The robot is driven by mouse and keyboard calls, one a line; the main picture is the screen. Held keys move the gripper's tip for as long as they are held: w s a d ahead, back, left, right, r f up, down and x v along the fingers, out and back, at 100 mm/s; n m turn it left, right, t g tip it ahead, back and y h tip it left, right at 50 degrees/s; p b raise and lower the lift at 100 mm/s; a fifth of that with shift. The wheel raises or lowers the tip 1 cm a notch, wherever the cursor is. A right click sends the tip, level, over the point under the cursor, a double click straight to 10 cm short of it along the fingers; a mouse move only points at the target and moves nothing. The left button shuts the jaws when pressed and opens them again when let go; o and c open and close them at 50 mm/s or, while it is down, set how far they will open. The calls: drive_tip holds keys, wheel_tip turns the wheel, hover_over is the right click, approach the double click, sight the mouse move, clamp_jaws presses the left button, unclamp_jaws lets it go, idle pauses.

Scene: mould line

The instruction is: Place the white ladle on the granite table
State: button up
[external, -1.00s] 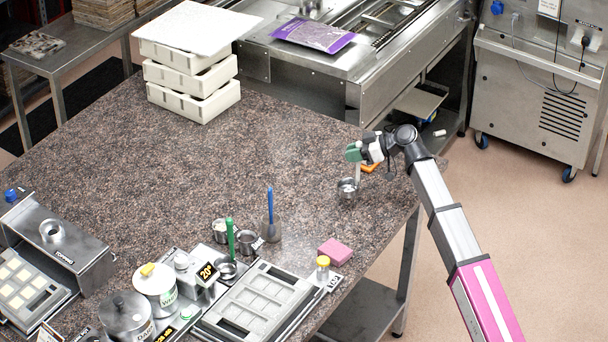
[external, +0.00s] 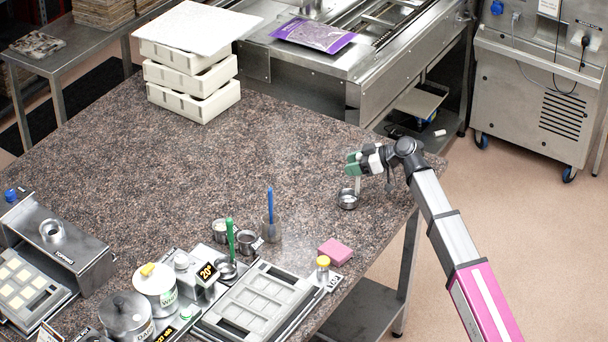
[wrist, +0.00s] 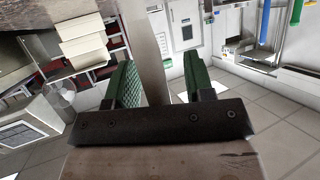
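The white ladle (external: 348,200) has a small round metal-looking bowl and a pale upright handle. Its bowl appears to rest on the granite table (external: 300,135) near the right edge. The handle rises to my gripper (external: 352,163). In the wrist view the pale handle (wrist: 150,50) runs between the green fingers of my gripper (wrist: 158,75). It is close to the left finger, with a visible gap to the right finger, so the gripper looks open around it. The bowl is out of sight in the wrist view.
A pink block (external: 335,251), a blue-handled tool in a holder (external: 270,228), small metal cups (external: 246,242) and a mould tray (external: 262,302) stand toward the front. Stacked white trays (external: 193,85) stand at the back left. The table's middle is clear.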

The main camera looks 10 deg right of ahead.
drive_tip(key=v, duration=1.2)
